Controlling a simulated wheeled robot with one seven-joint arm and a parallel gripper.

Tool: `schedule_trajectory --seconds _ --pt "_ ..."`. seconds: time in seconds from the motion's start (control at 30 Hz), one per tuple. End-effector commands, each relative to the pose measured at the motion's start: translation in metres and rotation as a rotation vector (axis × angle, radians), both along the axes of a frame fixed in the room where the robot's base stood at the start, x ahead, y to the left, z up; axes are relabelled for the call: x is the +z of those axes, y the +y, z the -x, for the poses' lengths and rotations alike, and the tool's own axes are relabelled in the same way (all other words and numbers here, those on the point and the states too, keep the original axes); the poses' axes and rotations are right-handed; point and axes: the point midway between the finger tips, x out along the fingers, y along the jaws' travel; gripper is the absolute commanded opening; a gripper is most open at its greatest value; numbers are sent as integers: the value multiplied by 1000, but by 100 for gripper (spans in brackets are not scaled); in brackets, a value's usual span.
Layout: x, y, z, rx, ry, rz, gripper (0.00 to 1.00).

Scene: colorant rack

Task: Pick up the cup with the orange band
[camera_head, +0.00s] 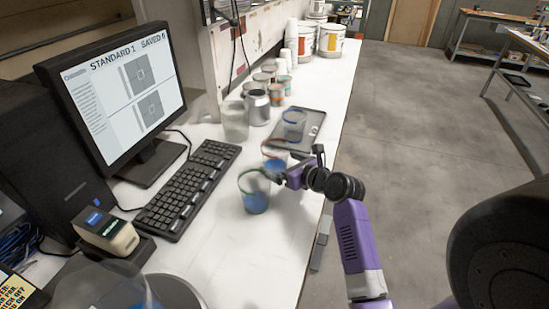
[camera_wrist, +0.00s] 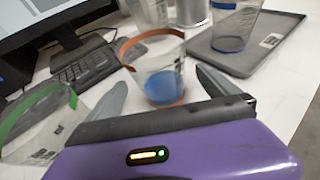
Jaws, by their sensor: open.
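The cup with the orange band (camera_wrist: 160,66) is clear, with an orange strip at its rim, blue contents low inside and an orange-brown ring at its base. It stands upright on the white bench, and in the head view (camera_head: 274,152) my gripper partly hides it. My gripper (camera_wrist: 161,78) is open, its two grey fingers pointing toward the cup, one on each side in the wrist view. I cannot tell whether they touch it. In the head view my gripper (camera_head: 281,176) is low, between this cup and a green-banded cup.
The green-banded cup (camera_head: 255,196) stands close at left, also in the wrist view (camera_wrist: 45,118). A blue-banded cup (camera_head: 294,121) stands on a dark tray (camera_head: 313,131) behind. A keyboard (camera_head: 188,187) and monitor (camera_head: 122,85) are left. Cans and buckets (camera_head: 331,40) stand farther back.

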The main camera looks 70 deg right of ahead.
Motion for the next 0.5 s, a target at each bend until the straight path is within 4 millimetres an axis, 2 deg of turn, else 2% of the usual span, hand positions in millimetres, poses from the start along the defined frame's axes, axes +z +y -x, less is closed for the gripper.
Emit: schedule_trajectory --seconds 0.2,0.5 --pt "-10 -15 -25 -1 1 0 99" --pt "-13 -18 -31 -2 1 0 99"
